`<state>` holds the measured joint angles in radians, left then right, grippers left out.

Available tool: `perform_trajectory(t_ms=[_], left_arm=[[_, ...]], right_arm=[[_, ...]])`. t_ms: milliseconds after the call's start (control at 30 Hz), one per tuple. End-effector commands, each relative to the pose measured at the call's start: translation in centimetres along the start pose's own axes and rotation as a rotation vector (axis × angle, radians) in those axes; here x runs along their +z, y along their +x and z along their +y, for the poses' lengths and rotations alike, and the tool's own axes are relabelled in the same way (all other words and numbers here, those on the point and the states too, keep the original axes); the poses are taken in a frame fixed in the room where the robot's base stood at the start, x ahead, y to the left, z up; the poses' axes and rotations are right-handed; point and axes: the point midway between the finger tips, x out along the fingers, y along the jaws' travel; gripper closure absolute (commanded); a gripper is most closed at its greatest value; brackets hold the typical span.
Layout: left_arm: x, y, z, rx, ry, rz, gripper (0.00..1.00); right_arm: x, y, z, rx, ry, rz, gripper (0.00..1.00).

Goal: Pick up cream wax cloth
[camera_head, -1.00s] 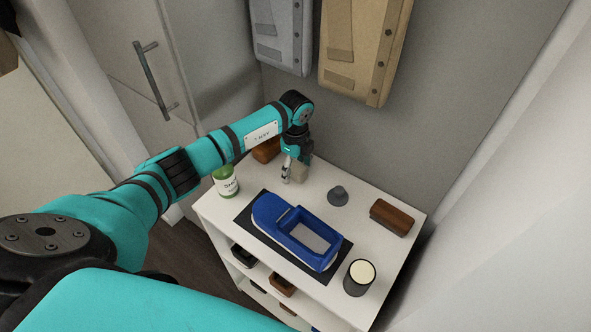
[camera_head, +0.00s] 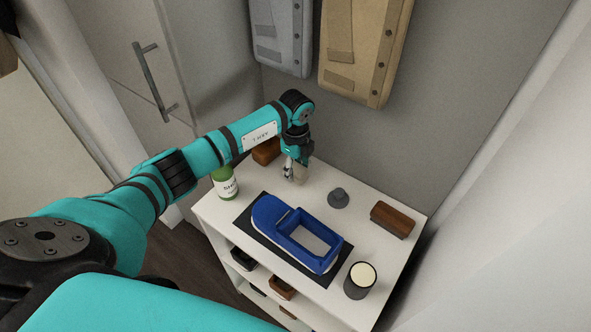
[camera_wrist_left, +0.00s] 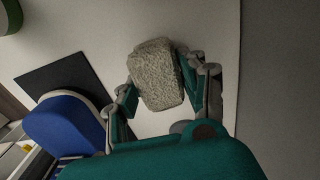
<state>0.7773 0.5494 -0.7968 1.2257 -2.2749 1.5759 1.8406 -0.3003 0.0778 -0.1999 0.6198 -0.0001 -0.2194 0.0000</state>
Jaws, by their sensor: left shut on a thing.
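The cream wax cloth (camera_wrist_left: 156,74) is a rough, pale block-like piece between the fingers of my left gripper in the left wrist view. In the head view it shows only as a small pale patch (camera_head: 301,172) beside the fingers. My left gripper (camera_head: 293,172) is over the back left part of the white shelf top and is shut on the cloth. It also shows in the left wrist view (camera_wrist_left: 160,86), with a finger on each side of the cloth. I cannot tell whether the cloth touches the surface. My right gripper is not in view.
A blue tray-like item (camera_head: 316,238) lies on a dark mat (camera_head: 246,222). A green and white can (camera_head: 225,184), a grey knob-shaped item (camera_head: 338,197), a brown brush (camera_head: 393,219) and a dark cream-topped tin (camera_head: 360,280) stand around it. A brown block (camera_head: 266,151) sits behind my arm.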

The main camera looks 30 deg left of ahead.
Motion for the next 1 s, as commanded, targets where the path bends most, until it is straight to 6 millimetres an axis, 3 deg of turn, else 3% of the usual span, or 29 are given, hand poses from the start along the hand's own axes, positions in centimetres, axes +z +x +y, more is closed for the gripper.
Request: perform_trajectory(t_ms=[467, 667, 1000], left_arm=[[0.1, -10.5, -0.1, -0.006, 0.001, -0.002, 0.85], [-2.8, -10.4, 2.8, 0.0, 0.008, -0.001, 0.85], [-9.7, -10.4, 9.6, -0.002, 0.008, 0.001, 0.85]], right_arm=[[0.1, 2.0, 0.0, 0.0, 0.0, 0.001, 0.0], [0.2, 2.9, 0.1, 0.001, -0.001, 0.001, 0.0], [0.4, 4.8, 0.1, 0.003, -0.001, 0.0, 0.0]])
